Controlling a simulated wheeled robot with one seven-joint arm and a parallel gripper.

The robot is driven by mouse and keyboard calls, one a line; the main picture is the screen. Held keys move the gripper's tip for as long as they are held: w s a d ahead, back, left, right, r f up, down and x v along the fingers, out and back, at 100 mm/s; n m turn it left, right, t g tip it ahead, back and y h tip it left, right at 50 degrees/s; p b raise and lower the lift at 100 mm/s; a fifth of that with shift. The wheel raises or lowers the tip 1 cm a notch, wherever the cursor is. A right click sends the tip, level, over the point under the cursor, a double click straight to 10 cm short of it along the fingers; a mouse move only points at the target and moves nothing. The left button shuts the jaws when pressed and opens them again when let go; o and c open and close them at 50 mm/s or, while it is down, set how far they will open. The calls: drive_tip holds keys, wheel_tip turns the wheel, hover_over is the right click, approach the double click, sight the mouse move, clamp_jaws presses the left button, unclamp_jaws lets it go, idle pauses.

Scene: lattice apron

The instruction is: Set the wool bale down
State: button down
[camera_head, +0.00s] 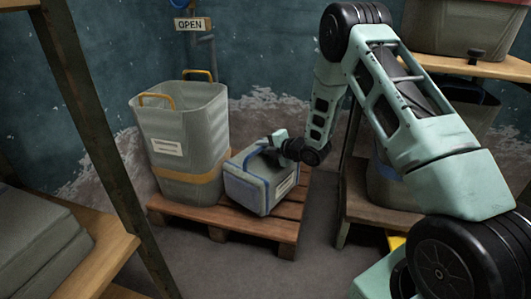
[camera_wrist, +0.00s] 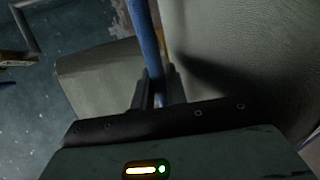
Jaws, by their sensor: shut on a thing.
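The wool bale (camera_head: 260,190) is a grey block with blue edging and a pale label. It is over the right part of the wooden pallet (camera_head: 270,228), just right of a tall grey bin. It looks upright and very low over the boards; I cannot tell whether its underside touches them. My gripper (camera_head: 270,146) is at the top of the bale, shut on its blue strap. In the wrist view the blue strap (camera_wrist: 150,50) runs between the two dark fingers (camera_wrist: 158,92). The fingertips are small and partly hidden in the head view.
The tall grey bin (camera_head: 180,125) with yellow handles stands on the pallet's left part, close beside the bale. A wooden shelf with grey folded stacks (camera_head: 40,240) is at the left. Shelving (camera_head: 380,200) with containers stands at the right. Bare floor lies in front of the pallet.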

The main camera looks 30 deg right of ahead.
sight(263, 156)
drive_tip(key=shift+w+r, duration=0.2)
drive_tip(key=shift+w, duration=0.25)
wheel_tip(263, 156, down, 4)
drive_tip(key=b, duration=0.3)
drive_tip(key=shift+r, duration=0.2)
drive_tip(key=shift+s, duration=0.1)
drive_tip(key=c, duration=1.4)
unclamp_jaws()
drive_tip(key=shift+f, duration=0.15)
